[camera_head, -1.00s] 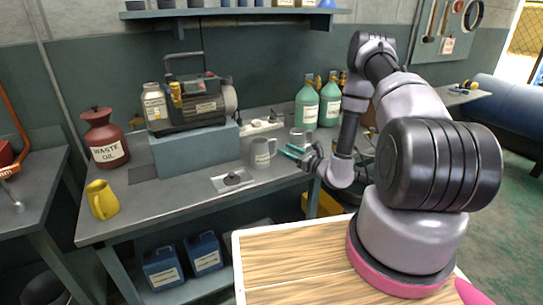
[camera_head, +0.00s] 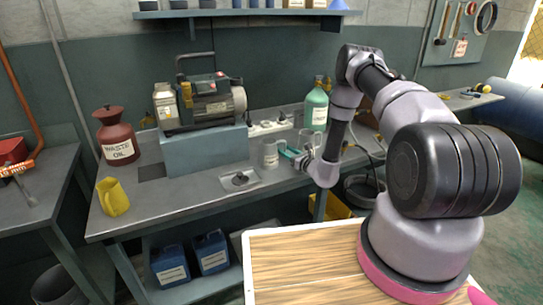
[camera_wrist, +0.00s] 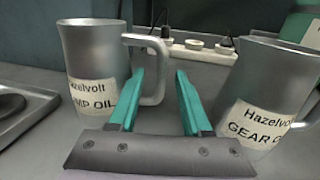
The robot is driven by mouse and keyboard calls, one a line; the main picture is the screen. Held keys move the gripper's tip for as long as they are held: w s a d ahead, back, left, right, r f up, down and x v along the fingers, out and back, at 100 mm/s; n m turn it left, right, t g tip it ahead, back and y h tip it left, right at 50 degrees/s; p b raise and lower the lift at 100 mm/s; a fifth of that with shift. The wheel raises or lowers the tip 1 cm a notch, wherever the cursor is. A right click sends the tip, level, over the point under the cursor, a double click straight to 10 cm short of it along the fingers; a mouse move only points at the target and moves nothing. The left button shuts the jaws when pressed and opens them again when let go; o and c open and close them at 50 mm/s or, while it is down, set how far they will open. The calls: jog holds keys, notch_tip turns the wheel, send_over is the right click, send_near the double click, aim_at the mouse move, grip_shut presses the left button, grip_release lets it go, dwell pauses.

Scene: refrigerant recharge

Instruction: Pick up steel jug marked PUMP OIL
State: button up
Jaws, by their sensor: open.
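The steel jug marked PUMP OIL (camera_wrist: 90,62) stands upright on the workbench at the left of the wrist view, its handle pointing right. It also shows in the head view (camera_head: 269,156). My gripper (camera_wrist: 161,75) is open and empty, with teal fingers. The left fingertip is near the PUMP OIL jug's handle in the picture; I cannot tell whether they touch. In the head view, my gripper (camera_head: 291,152) is just right of the jug. A second steel jug marked GEAR OIL (camera_wrist: 268,90) stands to the right of my fingers.
A power strip (camera_wrist: 190,45) lies behind the jugs. A metal tray (camera_head: 240,180) lies left of the PUMP OIL jug. The vacuum pump (camera_head: 203,102) sits on a grey block. A red WASTE OIL can (camera_head: 117,138) and a yellow jug (camera_head: 113,197) stand farther left.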

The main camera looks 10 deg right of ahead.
jog(key=shift+w+a, duration=0.15)
jog(key=shift+w, duration=0.1)
grip_shut()
dwell(1.3)
